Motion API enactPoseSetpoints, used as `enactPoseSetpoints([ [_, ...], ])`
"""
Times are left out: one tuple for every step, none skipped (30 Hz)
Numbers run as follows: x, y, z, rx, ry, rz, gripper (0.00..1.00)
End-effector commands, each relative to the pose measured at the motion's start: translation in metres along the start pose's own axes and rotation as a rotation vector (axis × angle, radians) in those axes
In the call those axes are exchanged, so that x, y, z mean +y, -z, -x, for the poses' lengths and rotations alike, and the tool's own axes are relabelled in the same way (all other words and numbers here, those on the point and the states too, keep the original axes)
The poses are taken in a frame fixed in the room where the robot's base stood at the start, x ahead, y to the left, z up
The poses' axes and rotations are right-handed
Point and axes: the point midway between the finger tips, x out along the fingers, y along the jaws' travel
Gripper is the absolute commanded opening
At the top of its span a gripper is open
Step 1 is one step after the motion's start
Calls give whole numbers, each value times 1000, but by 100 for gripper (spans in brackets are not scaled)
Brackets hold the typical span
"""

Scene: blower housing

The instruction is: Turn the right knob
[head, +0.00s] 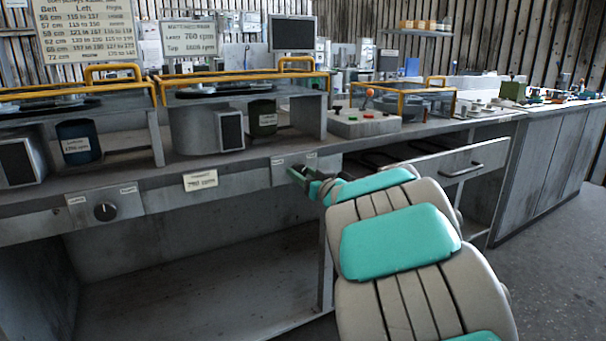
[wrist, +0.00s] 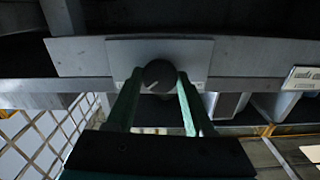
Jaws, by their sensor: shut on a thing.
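The right knob (wrist: 158,76) is dark and round, on a pale metal plate, in the middle of the wrist view. A light pointer line on it runs toward the lower left of that view. My gripper (wrist: 159,84) has its two green fingers on either side of the knob, shut on it. In the head view my gripper (head: 303,177) reaches the bench front at the right plate (head: 279,172), and it hides the knob there. The left knob (head: 106,211) is black and stands free on its own plate at the left.
The bench front (head: 235,182) carries a small paper label (head: 200,180) left of my gripper. A drawer with a handle (head: 461,170) juts out at the right. Yellow-framed machines and a control box (head: 362,124) stand on the bench top. The shelf space below is empty.

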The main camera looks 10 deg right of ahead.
Motion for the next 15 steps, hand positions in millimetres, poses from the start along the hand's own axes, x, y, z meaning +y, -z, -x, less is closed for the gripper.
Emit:
enactPoseSetpoints([
  [0,0,0,0,0,6,0],
  [0,0,0,0,0,12,0],
  [0,0,0,0,0,21,0],
  [0,0,0,0,0,29,0],
  [0,0,0,0,0,40,0],
  [0,0,0,0,0,57,0],
  [0,0,0,0,0,71,0],
  [0,0,0,1,0,88,0],
  [0,0,0,1,0,112,0],
  [0,0,0,1,0,133,0],
  [0,0,0,1,0,154,0],
  [0,0,0,1,0,186,0],
  [0,-1,0,1,0,210,0],
  [0,-1,0,1,0,236,0],
  [0,-1,0,1,0,271,0],
])
